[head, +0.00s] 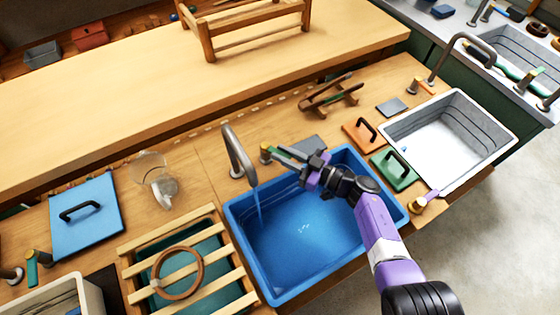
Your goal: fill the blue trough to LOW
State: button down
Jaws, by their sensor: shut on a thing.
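The blue trough (242,262) sits in the wooden counter below a grey spout (237,152). A thin stream of water (258,205) runs from the spout into its left side. Water (305,232) covers the trough's floor, with small ripples; its depth and the LOW mark cannot be made out. My gripper (284,153) reaches across the trough to its back edge. It is shut on the tap handle (266,150), a brass knob with a green lever, right of the spout. The fingers partly hide the handle.
A white trough (437,180) stands at right, with orange (364,134) and green (397,170) handled lids beside it. A slatted wooden rack (190,308) with a ring lies left. A glass jug (152,168) and blue lid (86,215) stand farther left.

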jog(key=shift+w+d+f+n+g+y+b, duration=0.15)
jog(key=shift+w+n+g+y+b, duration=0.2)
jog(key=shift+n+g+b, duration=0.5)
jog(key=shift+w+d+f+n+g+y+b, duration=0.1)
jog(key=shift+w+n+g+y+b, duration=0.3)
jog(key=shift+g+b, duration=0.85)
jog(key=shift+r+n+b, duration=0.2)
jog(key=shift+n+b, duration=0.05)
jog(key=shift+b, duration=0.55)
jog(key=shift+r, duration=0.1)
jog(key=c, duration=1.3)
grip_release()
jog(key=shift+s+d, duration=0.2)
jog(key=shift+d, duration=1.05)
jog(key=shift+s+d, duration=0.25)
jog(key=shift+d, duration=1.05)
jog(key=shift+s+d, duration=0.2)
jog(key=shift+d, duration=1.05)
